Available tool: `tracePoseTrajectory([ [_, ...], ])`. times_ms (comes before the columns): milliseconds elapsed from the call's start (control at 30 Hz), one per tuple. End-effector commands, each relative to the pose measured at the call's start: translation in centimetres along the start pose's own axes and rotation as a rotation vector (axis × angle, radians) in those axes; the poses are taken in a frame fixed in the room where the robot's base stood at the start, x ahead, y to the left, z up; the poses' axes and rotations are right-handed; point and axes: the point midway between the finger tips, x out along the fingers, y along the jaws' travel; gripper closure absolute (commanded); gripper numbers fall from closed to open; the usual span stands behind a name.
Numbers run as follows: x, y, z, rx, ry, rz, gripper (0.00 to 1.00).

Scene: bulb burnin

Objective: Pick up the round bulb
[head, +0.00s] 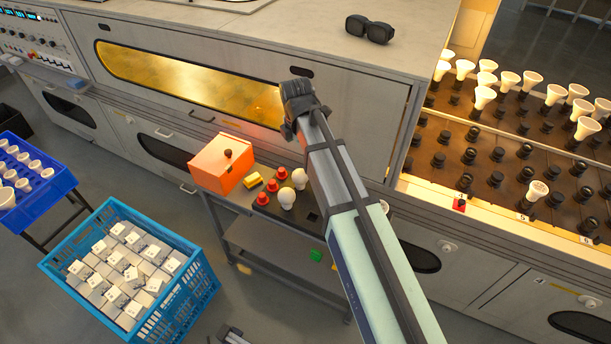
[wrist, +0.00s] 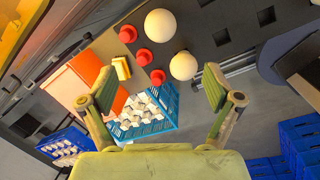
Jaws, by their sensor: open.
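Two white bulbs with round heads stand on the dark top of a small cart. The nearer one (head: 287,198) and the farther one (head: 300,178) show in the head view, just left of my arm. In the wrist view they are the upper bulb (wrist: 160,25) and the lower bulb (wrist: 183,66). Both look round, and their bases are hidden. My gripper (wrist: 158,88) is open and empty. Its fingers are spread left and right, with the lower bulb ahead of the gap and apart from both fingers.
Red caps (wrist: 141,57) and a yellow block (wrist: 121,68) sit close beside the bulbs. An orange box (head: 220,164) stands left of them. A blue crate of white boxes (head: 200,290) is on the floor. The oven front (head: 130,110) rises behind the cart.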

Motion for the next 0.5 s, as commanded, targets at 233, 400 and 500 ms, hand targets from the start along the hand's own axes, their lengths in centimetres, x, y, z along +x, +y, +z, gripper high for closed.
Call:
tracePoseTrajectory([
  [233,4.0,-0.1,-0.1,0.002,0.003,-0.004,0.1],
  [400,6.8,-0.1,-0.1,0.003,0.003,-0.003,0.1],
  [500,8.3,-0.1,-0.1,0.003,0.004,-0.003,0.1],
])
